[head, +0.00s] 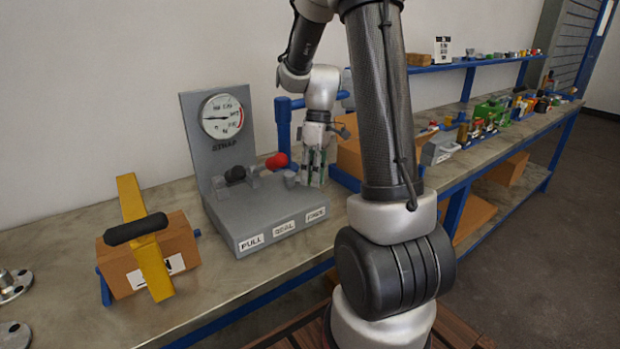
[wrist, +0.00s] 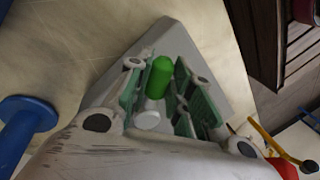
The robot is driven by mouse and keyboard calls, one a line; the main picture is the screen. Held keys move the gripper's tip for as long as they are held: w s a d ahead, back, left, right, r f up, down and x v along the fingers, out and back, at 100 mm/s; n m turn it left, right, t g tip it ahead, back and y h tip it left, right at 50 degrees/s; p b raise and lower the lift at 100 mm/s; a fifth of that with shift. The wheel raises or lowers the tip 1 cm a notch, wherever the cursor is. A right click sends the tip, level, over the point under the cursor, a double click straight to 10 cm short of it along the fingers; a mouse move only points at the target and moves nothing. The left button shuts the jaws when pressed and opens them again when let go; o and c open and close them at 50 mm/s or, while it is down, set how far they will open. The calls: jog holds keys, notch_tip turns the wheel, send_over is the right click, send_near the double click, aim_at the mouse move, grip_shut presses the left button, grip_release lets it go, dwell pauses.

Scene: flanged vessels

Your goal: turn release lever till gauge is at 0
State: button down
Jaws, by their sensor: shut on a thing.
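A grey fixture (head: 265,212) stands on the bench, its base front bearing labels that seem to read PULL, SEAL and FREE. A round white gauge (head: 222,116) sits on its upright plate, above the word STRAP. The gauge's dark needle points about left; its numbers are too small to read. My gripper (head: 314,178) reaches down at the base's right end, above the FREE label. In the wrist view my gripper (wrist: 159,82) is shut on a green lever grip (wrist: 159,76), with pads on both sides. The lever's lower part is mostly hidden in the head view.
A red knob (head: 277,161) and a black knob (head: 235,173) are on the fixture, left of my gripper. A cardboard box (head: 150,262) with a yellow strap (head: 146,236) stands at left. Blue posts (head: 284,122) and a larger box stand behind. Bench before the fixture is clear.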

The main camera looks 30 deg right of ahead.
jog(key=shift+w+d+n+g+h, duration=0.3)
jog(key=shift+w+n, duration=0.4)
jog(key=shift+n, duration=0.65)
jog(key=shift+w+d+n+g+h, duration=0.1)
jog(key=shift+w+d+n+h, duration=0.35)
jog(key=shift+n, duration=0.95)
jog(key=shift+w+d+n+g+h, duration=0.2)
jog(key=shift+w+d+n, duration=0.2)
jog(key=shift+w+n, duration=0.75)
jog(key=shift+s+r+n, duration=0.1)
jog(key=shift+s+n, duration=0.05)
jog(key=shift+n, duration=0.15)
jog(key=c, duration=1.3)
grip_release()
jog(key=shift+o, duration=0.2)
jog(key=v, duration=1.1)
jog(key=shift+r, duration=0.45)
